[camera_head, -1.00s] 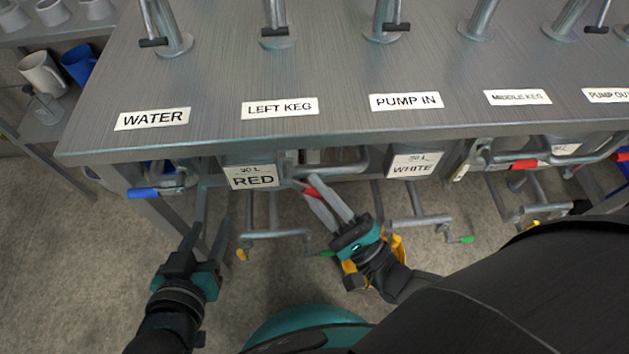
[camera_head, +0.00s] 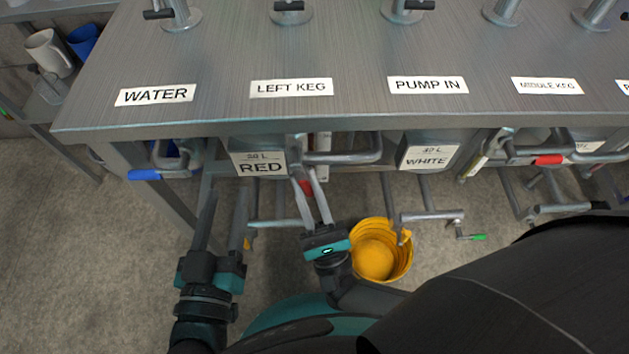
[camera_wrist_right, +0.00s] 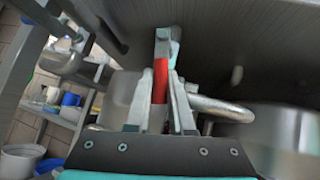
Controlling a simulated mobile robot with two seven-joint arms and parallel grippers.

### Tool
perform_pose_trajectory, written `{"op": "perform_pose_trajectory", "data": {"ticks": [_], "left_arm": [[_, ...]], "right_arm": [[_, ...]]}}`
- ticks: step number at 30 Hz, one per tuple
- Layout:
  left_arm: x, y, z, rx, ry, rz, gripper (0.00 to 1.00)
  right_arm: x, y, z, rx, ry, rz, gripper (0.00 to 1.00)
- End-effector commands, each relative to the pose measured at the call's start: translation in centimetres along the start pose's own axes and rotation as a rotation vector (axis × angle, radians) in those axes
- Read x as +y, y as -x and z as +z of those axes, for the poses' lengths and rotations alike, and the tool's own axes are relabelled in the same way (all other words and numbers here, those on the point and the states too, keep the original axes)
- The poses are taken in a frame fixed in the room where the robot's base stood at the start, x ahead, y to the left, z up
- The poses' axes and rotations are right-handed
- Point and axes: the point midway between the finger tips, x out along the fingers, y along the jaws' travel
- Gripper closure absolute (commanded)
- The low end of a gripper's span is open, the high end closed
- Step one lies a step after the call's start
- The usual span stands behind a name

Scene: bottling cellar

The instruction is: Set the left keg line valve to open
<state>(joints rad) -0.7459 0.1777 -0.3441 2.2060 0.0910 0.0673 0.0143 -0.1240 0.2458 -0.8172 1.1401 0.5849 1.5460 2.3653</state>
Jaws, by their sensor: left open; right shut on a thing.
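The "LEFT KEG" label (camera_head: 291,87) is on the bench top. Below the bench edge under it, a valve with a red handle (camera_head: 307,187) sits beside the pipe (camera_head: 345,157). My right gripper (camera_head: 308,178) is shut on this red handle, and its fingers hide much of it. In the right wrist view the red handle (camera_wrist_right: 160,80) stands nearly upright between the two fingers, below a grey valve body (camera_wrist_right: 163,42). My left gripper (camera_head: 224,205) is open and empty, below and left of the "RED" keg sign (camera_head: 260,164).
A yellow bucket (camera_head: 398,270) stands on the floor right of my right gripper. A blue-handled valve (camera_head: 158,174) is at left, and another red-handled valve (camera_head: 549,160) at right. The "WHITE" keg sign (camera_head: 427,158) hangs right of the pipe. Floor at far left is clear.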

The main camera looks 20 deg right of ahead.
Motion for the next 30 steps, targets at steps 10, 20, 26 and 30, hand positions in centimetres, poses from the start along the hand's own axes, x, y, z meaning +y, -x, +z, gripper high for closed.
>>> {"op": "perform_pose_trajectory", "data": {"ticks": [10, 20, 26, 30], "left_arm": [[0.0, 0.0, 0.0, -0.002, 0.0, 0.0, 0.5], [0.0, 0.0, 0.1, -0.002, -0.001, -0.001, 0.5], [0.0, 0.0, 0.1, -0.002, -0.001, -0.001, 0.5], [0.0, 0.0, 0.1, -0.002, -0.001, -0.001, 0.5]], "right_arm": [[1.2, -0.2, -0.1, -0.032, -0.126, -0.12, 1.0], [1.5, -0.3, -0.1, -0.041, -0.158, -0.151, 1.0], [1.5, -0.3, -0.1, -0.042, -0.159, -0.151, 1.0], [1.5, -0.3, -0.1, -0.042, -0.159, -0.151, 0.76]]}}
